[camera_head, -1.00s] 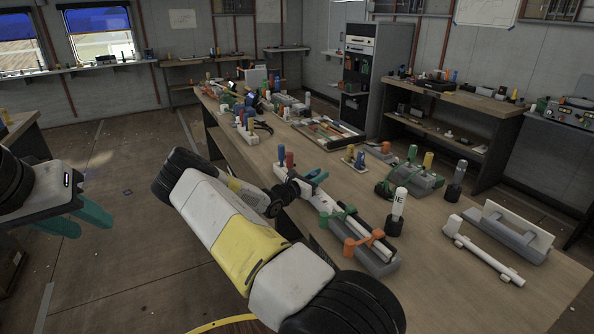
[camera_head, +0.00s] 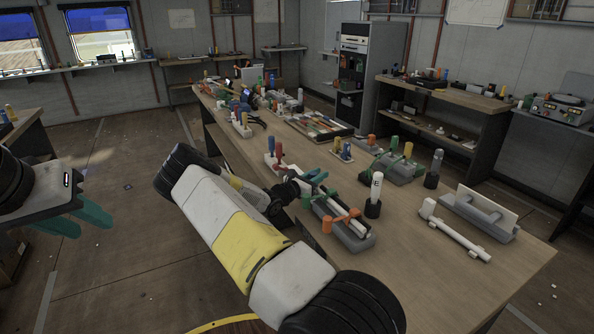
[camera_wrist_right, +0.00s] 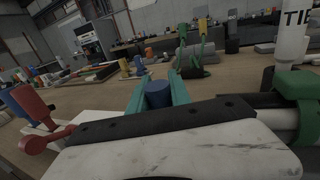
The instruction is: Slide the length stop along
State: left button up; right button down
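Which part is the length stop I cannot tell for sure. A fixture with a grey base (camera_head: 352,238), green and orange clamps and a pale bar lies along the bench's near edge. In the head view my right arm partly hides this spot. My left gripper (camera_head: 75,222) is open and empty, off the bench.
Coloured pegs and a tray (camera_head: 318,126) fill the far bench.

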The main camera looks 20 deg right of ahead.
jog(key=c, duration=1.2)
grip_release()
jog(key=v, duration=0.8)
